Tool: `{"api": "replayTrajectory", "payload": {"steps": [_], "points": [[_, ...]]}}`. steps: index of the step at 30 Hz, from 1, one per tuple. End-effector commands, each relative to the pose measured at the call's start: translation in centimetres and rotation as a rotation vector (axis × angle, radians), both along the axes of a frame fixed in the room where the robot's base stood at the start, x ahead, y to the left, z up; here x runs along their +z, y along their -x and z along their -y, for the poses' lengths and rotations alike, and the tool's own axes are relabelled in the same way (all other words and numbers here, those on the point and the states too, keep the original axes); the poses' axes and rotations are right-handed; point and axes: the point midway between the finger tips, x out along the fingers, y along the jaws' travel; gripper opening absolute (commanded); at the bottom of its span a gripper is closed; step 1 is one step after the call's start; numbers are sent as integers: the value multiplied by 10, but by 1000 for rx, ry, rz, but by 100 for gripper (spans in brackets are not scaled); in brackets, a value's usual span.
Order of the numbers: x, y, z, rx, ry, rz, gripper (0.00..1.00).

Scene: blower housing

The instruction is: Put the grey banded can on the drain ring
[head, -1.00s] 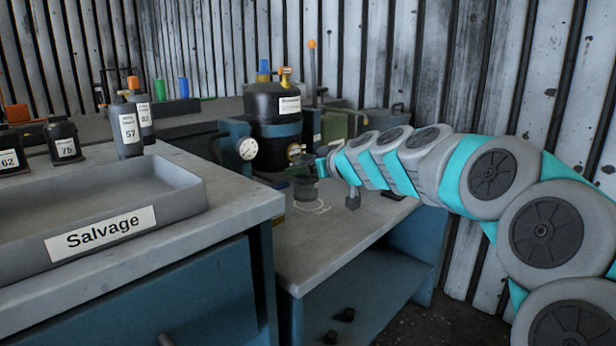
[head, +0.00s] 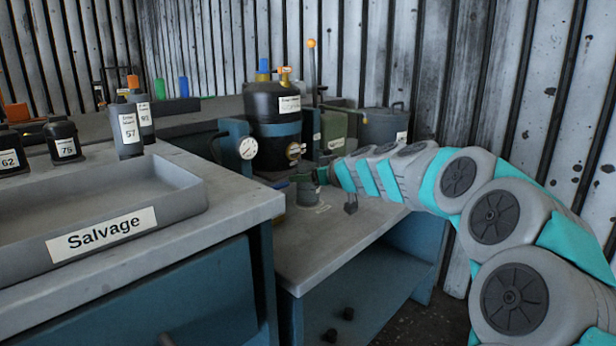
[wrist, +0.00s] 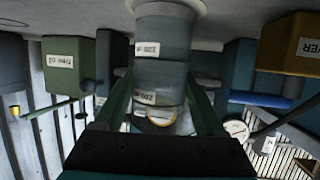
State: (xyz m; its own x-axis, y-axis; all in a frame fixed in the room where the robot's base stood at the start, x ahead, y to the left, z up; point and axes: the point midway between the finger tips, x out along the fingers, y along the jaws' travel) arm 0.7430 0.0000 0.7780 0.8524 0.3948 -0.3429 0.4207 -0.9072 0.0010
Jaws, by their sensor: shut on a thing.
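The grey banded can (head: 307,193) is upright over the lower bench in the head view. It fills the middle of the wrist view (wrist: 161,65), which looks upside down, with white labels on its side. My gripper (head: 303,179) is shut on the can, with a green finger on each side in the wrist view (wrist: 160,100). The drain ring (head: 322,209) shows as a pale mark on the bench at the can's lower right, partly hidden by it. A pale rim (wrist: 170,7) shows at the can's base; whether the can touches it I cannot tell.
A black tank (head: 274,115) with a gauge (head: 247,148) stands behind and left of the can. A green box (head: 340,122) and a lidded grey pot (head: 384,127) stand behind my arm. The Salvage tray (head: 190,196) is on the left counter. The lower bench's front (head: 310,250) is clear.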

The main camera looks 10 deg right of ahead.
Motion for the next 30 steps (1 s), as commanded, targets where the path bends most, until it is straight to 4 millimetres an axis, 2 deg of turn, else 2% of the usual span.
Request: {"api": "replayTrajectory", "payload": {"steps": [6,7,14,25,30], "points": [[-4,0,0,-1,-1,0,7],[-3,0,0,-1,-1,0,74],[-3,0,0,0,-1,0,100],[3,0,0,0,0,-1,100],[8,20,10,-3,-2,0,100]]}}
